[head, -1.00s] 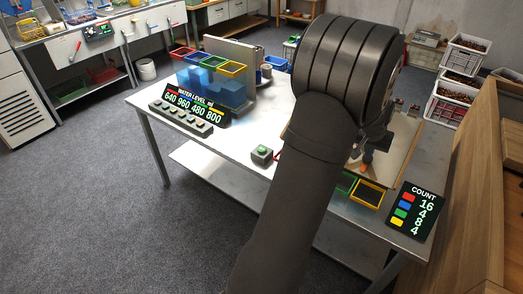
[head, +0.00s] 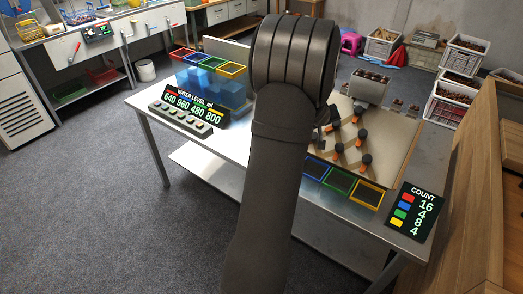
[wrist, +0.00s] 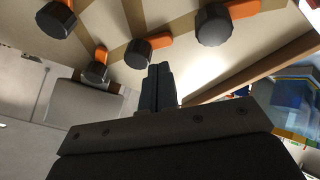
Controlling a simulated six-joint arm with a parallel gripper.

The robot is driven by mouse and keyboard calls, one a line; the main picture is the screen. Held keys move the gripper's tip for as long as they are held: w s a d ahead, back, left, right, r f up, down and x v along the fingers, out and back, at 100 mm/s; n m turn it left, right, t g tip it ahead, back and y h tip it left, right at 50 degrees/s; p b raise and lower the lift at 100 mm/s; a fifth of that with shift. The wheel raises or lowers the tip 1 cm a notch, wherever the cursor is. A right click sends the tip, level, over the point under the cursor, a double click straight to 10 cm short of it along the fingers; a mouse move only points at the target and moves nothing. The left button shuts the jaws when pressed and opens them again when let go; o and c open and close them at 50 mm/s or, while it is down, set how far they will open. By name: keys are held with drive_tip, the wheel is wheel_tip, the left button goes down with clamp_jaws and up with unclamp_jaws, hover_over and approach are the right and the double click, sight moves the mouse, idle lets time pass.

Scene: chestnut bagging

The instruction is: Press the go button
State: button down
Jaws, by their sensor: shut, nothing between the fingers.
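The small grey box with a green button, seen in the earlier head view, is now hidden behind my arm; I cannot see a go button in either current view. My gripper (wrist: 159,88) is shut and empty in the wrist view, its dark fingers together at mid-frame. Above the fingers in that view are dark knobs (wrist: 213,25) with orange levers on a tan board (wrist: 175,15). I cannot tell how far the fingertips are from it. In the head view my arm covers the table's middle.
A grey strip of several buttons (head: 183,117) lies before the water level display (head: 194,105) and blue tanks (head: 220,93). Coloured-rim trays (head: 367,195) sit below the board at the front right, near the count display (head: 411,210). The table's left front (head: 232,140) is clear.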

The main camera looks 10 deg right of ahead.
drive_tip(key=w+a+n+y, duration=0.1)
drive_tip(key=w+a, duration=0.1)
drive_tip(key=a, duration=0.1)
drive_tip(key=w+a+f+n+t+y, duration=0.1)
drive_tip(key=a+n, duration=0.1)
drive_tip(key=a, duration=0.2)
drive_tip(key=w+a+n+t+y, duration=0.1)
drive_tip(key=w+a, duration=0.1)
drive_tip(key=a, duration=0.2)
drive_tip(key=shift+w+a+f+n, duration=0.2)
drive_tip(key=shift+w+a+n, duration=0.05)
drive_tip(key=shift+w+n, duration=0.15)
drive_tip(key=a+f+n+y, duration=0.2)
drive_tip(key=a+n+y, duration=0.1)
drive_tip(key=a, duration=0.6)
drive_tip(key=shift+w+a+f+n, duration=0.3)
drive_tip(key=shift+w+a+n, duration=0.1)
drive_tip(key=shift+f, duration=0.15)
drive_tip(key=shift+f, duration=4.25)
drive_tip(key=shift+f, duration=0.15)
drive_tip(key=shift+f, duration=0.25)
